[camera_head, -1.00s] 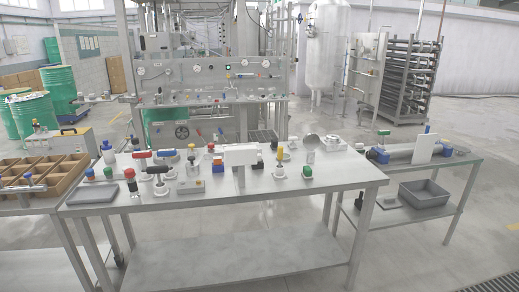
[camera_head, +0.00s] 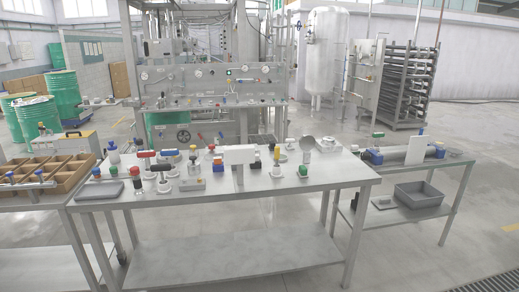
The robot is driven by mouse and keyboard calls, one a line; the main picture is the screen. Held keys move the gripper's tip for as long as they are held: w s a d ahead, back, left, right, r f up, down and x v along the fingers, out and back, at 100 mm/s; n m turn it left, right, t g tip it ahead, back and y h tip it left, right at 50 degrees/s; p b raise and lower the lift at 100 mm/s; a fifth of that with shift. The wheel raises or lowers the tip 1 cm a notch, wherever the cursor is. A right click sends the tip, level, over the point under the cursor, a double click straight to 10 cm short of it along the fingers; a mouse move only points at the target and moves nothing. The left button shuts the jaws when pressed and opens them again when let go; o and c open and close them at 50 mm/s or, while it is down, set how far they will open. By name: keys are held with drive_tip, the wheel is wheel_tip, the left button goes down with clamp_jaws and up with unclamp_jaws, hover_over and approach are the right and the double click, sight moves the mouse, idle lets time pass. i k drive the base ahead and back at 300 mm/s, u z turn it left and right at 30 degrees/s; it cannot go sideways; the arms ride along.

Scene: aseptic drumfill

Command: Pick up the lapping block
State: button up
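I cannot tell for certain which item is the lapping block. A low grey block with a small yellow mark (camera_head: 192,184) lies on the main steel table (camera_head: 240,208), left of the middle. A small flat grey piece (camera_head: 383,202) lies on the lower shelf of the right side table. Both are small in the head view. My gripper is not in view, and nothing shows it touching either piece.
A white T-shaped piece (camera_head: 239,155) stands mid-table among several coloured-knob fittings. A shallow grey tray (camera_head: 100,190) lies at the left. A grey bin (camera_head: 420,195) sits on the right shelf. Floor in front is clear.

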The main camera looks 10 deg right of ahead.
sight(271, 144)
drive_tip(key=z, duration=0.15)
drive_tip(key=i, duration=0.95)
drive_tip(key=u, duration=0.1)
